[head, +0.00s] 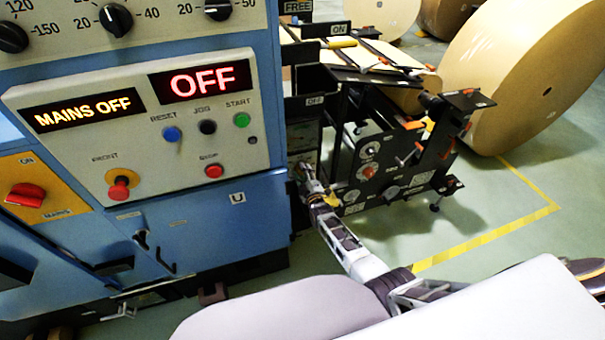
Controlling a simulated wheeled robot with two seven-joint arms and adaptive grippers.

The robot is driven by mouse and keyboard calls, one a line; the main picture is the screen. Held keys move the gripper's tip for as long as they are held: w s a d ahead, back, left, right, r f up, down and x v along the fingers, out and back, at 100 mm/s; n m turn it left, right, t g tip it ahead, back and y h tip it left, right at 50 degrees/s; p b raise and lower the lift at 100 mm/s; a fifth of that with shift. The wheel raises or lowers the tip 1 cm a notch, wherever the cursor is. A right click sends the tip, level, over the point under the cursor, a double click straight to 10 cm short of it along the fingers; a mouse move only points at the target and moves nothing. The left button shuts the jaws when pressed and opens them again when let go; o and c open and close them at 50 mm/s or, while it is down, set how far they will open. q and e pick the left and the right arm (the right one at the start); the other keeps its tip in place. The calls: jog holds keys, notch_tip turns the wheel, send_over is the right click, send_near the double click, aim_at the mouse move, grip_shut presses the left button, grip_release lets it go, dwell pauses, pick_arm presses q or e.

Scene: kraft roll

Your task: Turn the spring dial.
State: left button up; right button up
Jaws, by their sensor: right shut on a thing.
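My right gripper (304,171) is far off and small, at the narrow panel between the blue cabinet and the black roll stand. Its arm reaches up to it from the lower right. It is shut on a small part there, which looks to be the spring dial; the gripper hides most of it, so its markings and setting cannot be read. My left gripper is not in view.
The blue cabinet (215,225) has a control panel (140,165) reading MAINS OFF and OFF. The black roll stand (400,165) with several round dials is close right of my gripper. A big kraft roll (520,65) stands behind.

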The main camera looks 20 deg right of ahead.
jog(key=o, duration=1)
jog(key=shift+o, duration=0.2)
jog(key=shift+s, duration=0.1)
jog(key=shift+s, duration=0.1)
jog(key=s, duration=1.1)
jog(key=shift+s+d, duration=0.2)
jog(key=shift+s, duration=0.1)
